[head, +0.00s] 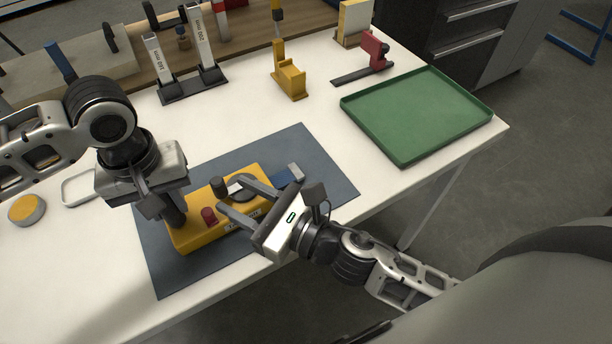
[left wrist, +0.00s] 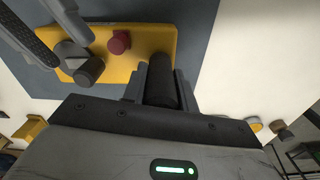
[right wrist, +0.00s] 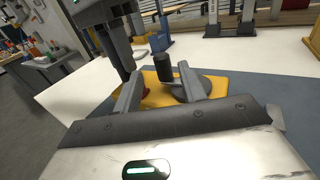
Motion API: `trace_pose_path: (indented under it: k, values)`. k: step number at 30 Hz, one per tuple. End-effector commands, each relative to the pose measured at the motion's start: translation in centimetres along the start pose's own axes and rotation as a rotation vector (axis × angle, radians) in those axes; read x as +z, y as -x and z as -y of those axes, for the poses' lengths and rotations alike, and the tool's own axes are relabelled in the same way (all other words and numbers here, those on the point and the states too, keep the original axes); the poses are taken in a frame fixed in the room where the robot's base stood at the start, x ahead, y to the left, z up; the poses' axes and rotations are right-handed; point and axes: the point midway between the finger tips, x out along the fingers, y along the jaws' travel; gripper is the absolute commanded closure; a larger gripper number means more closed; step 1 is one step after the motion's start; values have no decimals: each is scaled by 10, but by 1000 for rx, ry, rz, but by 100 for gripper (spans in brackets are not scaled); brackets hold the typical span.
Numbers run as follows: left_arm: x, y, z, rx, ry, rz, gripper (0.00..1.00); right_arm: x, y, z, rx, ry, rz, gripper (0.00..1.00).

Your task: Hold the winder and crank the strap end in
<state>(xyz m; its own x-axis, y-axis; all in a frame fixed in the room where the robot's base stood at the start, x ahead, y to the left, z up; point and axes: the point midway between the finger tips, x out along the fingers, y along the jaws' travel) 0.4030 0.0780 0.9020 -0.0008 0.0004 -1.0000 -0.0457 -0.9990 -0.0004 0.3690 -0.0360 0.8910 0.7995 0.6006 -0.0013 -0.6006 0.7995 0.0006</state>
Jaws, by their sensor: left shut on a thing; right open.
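The yellow winder (head: 190,234) lies on a dark mat. My left gripper (head: 174,214) is shut on the winder's upright black handle (left wrist: 162,80) at its left end. On the winder are a dark red knob (head: 209,215), a round grey disc (head: 251,184) and a black crank knob (head: 218,186), which also shows in the right wrist view (right wrist: 161,66). A blue strap end (head: 283,177) with a grey tip shows at its right end. My right gripper (head: 228,197) is open, its fingers above the winder beside the crank knob. I cannot tell whether they touch it.
The blue-grey mat (head: 325,182) lies on a white table. A green tray (head: 415,115) stands at the back right, a yellow holder (head: 289,80) and a red clamp (head: 374,50) behind. A round yellow-topped tin (head: 27,209) is at the left.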

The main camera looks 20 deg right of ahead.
Motion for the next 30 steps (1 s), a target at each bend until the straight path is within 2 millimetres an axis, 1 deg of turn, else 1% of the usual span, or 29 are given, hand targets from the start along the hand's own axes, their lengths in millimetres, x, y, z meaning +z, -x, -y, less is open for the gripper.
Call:
trace_pose_path:
  k: [1, 3, 6, 11, 21, 30]
  values:
    - [-1, 1, -1, 3, 0, -3, 100, 1, -10, 0, 1, 3, 3, 59]
    - [-1, 1, -1, 3, 0, -2, 100, 1, -21, 0, 0, 1, 3, 59]
    - [-1, 1, -1, 3, 0, -2, 100, 0, -32, 1, 15, 7, 0, 59]
    - [-1, 1, -1, 2, 0, -2, 100, 0, -25, 3, 160, 12, -1, 59]
    - [-1, 1, 0, 2, 0, -2, 100, 0, -14, 10, 517, 7, -2, 59]
    - [-1, 1, 0, 2, 1, -3, 100, 0, -6, 16, 704, 2, -2, 59]
